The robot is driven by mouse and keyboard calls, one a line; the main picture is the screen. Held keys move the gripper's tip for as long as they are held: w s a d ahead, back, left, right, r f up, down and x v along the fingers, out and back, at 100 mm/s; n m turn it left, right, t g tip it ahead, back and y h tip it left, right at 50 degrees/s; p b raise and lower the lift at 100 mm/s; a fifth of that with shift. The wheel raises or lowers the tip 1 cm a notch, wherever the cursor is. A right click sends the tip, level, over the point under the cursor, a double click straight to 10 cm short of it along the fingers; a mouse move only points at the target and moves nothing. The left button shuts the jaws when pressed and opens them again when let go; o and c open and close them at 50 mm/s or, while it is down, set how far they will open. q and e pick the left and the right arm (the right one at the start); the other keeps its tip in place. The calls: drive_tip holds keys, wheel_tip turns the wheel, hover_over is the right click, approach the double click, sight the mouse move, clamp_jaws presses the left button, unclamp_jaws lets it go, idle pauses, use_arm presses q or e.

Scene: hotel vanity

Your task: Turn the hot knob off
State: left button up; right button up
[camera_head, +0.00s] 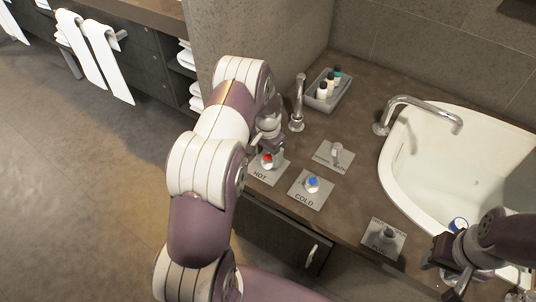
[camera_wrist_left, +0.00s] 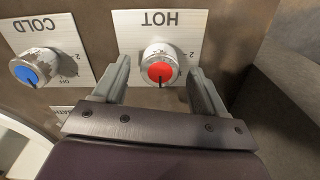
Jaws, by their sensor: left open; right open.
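The hot knob (camera_head: 267,161) has a red cap and a silver body on a grey plate marked HOT. In the left wrist view the hot knob (camera_wrist_left: 160,70) sits between the two fingers of my left gripper (camera_wrist_left: 160,85), with a gap on each side. A dark pointer line on the red cap points toward the gripper palm. My left gripper (camera_head: 268,143) is open above the plate in the head view, partly hidden by my arm. My right gripper (camera_head: 458,262) is open near the sink's front edge, at the lower right.
The blue cold knob (camera_head: 312,184) stands to the right of the hot knob, and shows in the left wrist view (camera_wrist_left: 30,68). A silver spout (camera_head: 298,105), a tray of bottles (camera_head: 329,92), a lever plate (camera_head: 334,156), a plug plate (camera_head: 385,238) and the sink (camera_head: 440,170) are nearby.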

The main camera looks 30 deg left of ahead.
sight(268, 157)
use_arm(q)
wheel_tip(268, 157, up, 12)
drive_tip(key=p, duration=0.1)
drive_tip(key=shift+p, duration=0.3)
